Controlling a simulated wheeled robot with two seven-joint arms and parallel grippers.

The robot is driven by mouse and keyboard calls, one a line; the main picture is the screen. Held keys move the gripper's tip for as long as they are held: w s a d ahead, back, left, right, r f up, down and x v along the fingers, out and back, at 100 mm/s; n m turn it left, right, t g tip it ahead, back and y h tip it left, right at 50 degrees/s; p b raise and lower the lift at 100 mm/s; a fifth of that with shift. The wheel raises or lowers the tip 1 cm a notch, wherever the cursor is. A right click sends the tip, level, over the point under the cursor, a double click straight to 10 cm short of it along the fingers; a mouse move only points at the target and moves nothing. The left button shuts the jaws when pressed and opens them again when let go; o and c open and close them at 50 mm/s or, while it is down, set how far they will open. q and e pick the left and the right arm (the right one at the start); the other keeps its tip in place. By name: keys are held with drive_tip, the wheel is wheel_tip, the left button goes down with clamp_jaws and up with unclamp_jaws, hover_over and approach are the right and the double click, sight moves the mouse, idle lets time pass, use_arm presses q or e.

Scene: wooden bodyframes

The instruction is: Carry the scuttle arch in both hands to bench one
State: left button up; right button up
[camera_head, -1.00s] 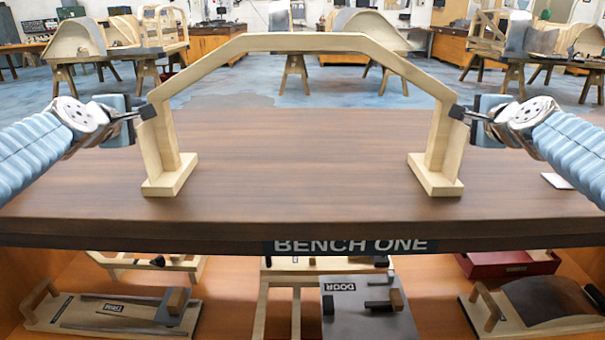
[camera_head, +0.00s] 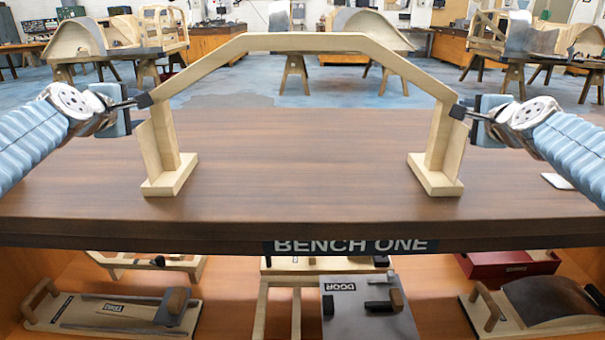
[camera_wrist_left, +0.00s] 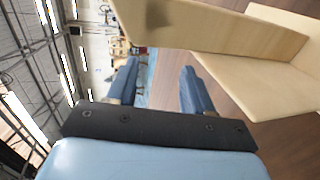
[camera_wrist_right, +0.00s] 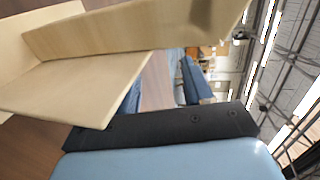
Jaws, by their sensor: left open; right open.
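The scuttle arch (camera_head: 305,42), a pale wooden arch with two footed legs, stands upright on bench one (camera_head: 300,215). Both of its feet rest on the dark wooden top. My left gripper (camera_head: 145,101) is open at the upper part of the left leg; in the left wrist view its fingers (camera_wrist_left: 160,85) are apart and the arch (camera_wrist_left: 225,35) lies beyond and to the right. My right gripper (camera_head: 458,112) is open beside the upper right leg; in the right wrist view the arch (camera_wrist_right: 130,35) covers part of one finger. I cannot tell whether either gripper touches the wood.
The bench top is clear around the arch except for a small white card (camera_head: 557,181) at the right. A shelf below holds wooden panels, a door panel (camera_head: 365,310) and a red box (camera_head: 508,263). Other benches with wooden frames stand in the background.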

use_arm(q)
wheel_tip(320, 180, up, 8)
use_arm(e)
wheel_tip(320, 180, up, 10)
idle(0.5)
use_arm(q)
drive_tip(key=shift+s, duration=0.1)
